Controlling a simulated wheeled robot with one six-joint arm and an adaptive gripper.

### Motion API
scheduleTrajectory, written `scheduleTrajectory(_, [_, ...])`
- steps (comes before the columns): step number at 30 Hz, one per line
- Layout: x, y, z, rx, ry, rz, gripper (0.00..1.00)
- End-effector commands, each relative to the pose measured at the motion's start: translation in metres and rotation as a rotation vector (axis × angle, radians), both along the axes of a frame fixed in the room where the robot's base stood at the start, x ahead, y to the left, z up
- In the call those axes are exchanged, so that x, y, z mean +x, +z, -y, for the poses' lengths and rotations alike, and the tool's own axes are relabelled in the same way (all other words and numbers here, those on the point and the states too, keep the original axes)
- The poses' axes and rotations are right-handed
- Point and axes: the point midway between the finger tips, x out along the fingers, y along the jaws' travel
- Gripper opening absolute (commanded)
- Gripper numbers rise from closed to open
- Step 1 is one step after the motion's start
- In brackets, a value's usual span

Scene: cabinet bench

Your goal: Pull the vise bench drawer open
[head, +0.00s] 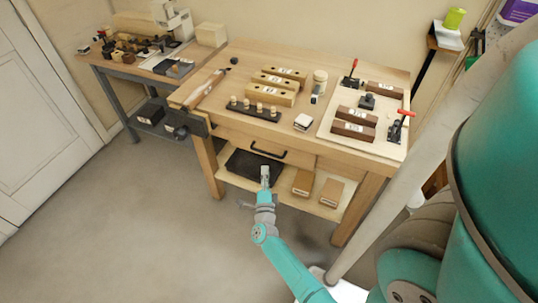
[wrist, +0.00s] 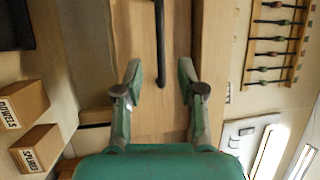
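The wooden vise bench (head: 300,62) stands ahead, with a dark vise (head: 193,122) at its left end. Its drawer (head: 300,158) sits under the top and looks shut, its front about flush with the frame. The black bar handle (head: 268,153) is on the drawer front; it also shows in the wrist view (wrist: 160,45). My gripper (head: 265,172) is in front of the drawer, just below the handle in the head view. In the wrist view my gripper (wrist: 160,72) is open, with the handle's end in line with the gap between the fingers. I see no clear contact.
A lower shelf holds a dark tray (head: 250,166) and two cardboard boxes (head: 316,187). Wooden blocks, a peg rack (head: 254,110) and a clamp board (head: 330,128) are on the bench top. A second bench (head: 110,66) stands at left. The floor in front is clear.

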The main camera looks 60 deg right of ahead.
Motion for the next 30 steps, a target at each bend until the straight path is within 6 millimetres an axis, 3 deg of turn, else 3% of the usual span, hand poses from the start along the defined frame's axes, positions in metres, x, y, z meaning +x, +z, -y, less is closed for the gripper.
scheduleTrajectory(15, [0.037,0.015,0.073,-0.002,-0.001,-0.001,0.39])
scheduleTrajectory(21, [0.044,0.017,0.085,-0.001,0.001,-0.003,0.39])
scheduleTrajectory(30, [0.045,0.017,0.086,-0.001,0.001,-0.003,0.39])
